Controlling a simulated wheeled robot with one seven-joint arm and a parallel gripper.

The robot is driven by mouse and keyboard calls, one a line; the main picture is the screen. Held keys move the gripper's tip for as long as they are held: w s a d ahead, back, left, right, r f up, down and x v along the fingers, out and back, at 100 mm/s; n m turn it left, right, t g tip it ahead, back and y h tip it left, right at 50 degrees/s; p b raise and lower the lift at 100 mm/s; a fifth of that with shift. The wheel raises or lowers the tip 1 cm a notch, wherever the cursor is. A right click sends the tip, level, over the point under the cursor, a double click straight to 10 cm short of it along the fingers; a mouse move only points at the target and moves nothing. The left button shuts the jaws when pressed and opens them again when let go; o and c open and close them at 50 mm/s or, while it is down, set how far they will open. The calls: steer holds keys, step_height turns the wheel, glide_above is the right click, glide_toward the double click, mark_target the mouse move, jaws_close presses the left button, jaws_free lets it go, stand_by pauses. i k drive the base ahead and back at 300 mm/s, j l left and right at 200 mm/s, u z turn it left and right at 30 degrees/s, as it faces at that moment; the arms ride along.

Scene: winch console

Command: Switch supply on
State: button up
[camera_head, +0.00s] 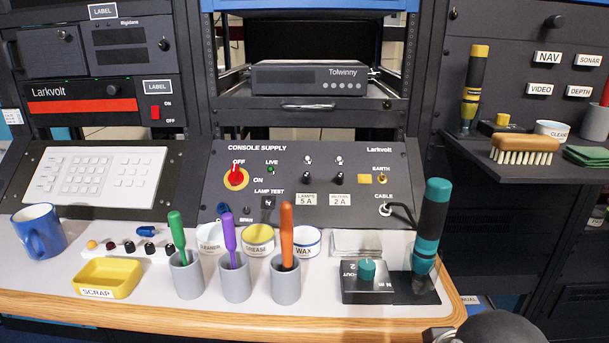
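The console supply panel (330,150) stands upright at the back of the desk, in the middle of the head view. Its red rotary switch (236,177) sits on a yellow round plate at the panel's left. OFF is printed above the switch and ON to its lower right. The knob seems to point up at OFF, but its mark is small. A small green LIVE lamp (270,170) is right of it; I cannot tell whether it is lit. A dark rounded part of my arm shows at the bottom right, apart from the panel. My gripper is not visible.
Grey cups with green, purple (231,240) and orange-handled (287,235) tools stand in front of the panel. Tins (257,238), a yellow scrap tray (107,278), a blue mug (38,231) and a teal-handled tool (431,225) are also on the desk.

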mark_target(235, 178)
steer(key=k+j, duration=0.15)
steer(key=j, duration=0.2)
steer(key=k+j, duration=0.15)
steer(key=j, duration=0.2)
steer(key=k+j, duration=0.15)
steer(key=j, duration=0.2)
steer(key=k+j, duration=0.1)
steer(key=j, duration=0.25)
steer(key=k+u, duration=0.05)
